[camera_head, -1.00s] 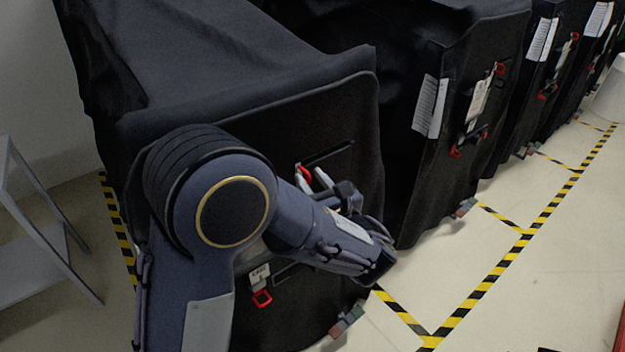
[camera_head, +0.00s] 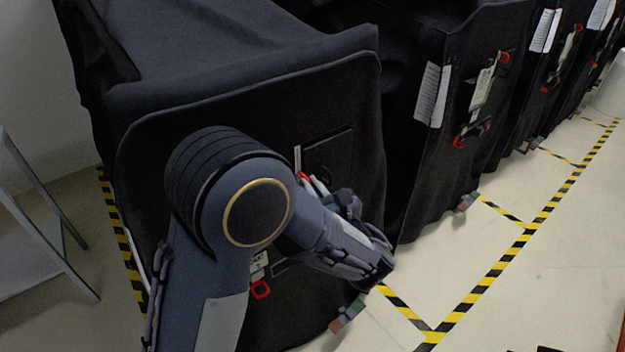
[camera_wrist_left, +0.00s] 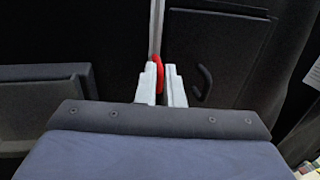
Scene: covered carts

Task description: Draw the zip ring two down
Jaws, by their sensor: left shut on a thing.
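The near cart (camera_head: 240,100) wears a black cover. My left gripper (camera_head: 308,181) is at its front face, with the jaws shut on a red zip ring (camera_head: 302,175). In the left wrist view, the red ring (camera_wrist_left: 157,73) shows between the two pale fingers of the gripper (camera_wrist_left: 163,86). A narrow pale strip (camera_wrist_left: 156,28) runs straight up from the ring; in the head view it is a short light line (camera_head: 298,157) above the ring. Another red ring (camera_head: 261,290) hangs by a white tag (camera_head: 258,263) lower on the same cover, partly behind my arm. My right gripper is out of view.
More covered carts (camera_head: 462,110) stand in a row to the right, with red rings and white labels. A grey metal frame (camera_head: 45,225) stands at the left. Yellow-black tape (camera_head: 485,283) marks the pale floor, which is open at the lower right.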

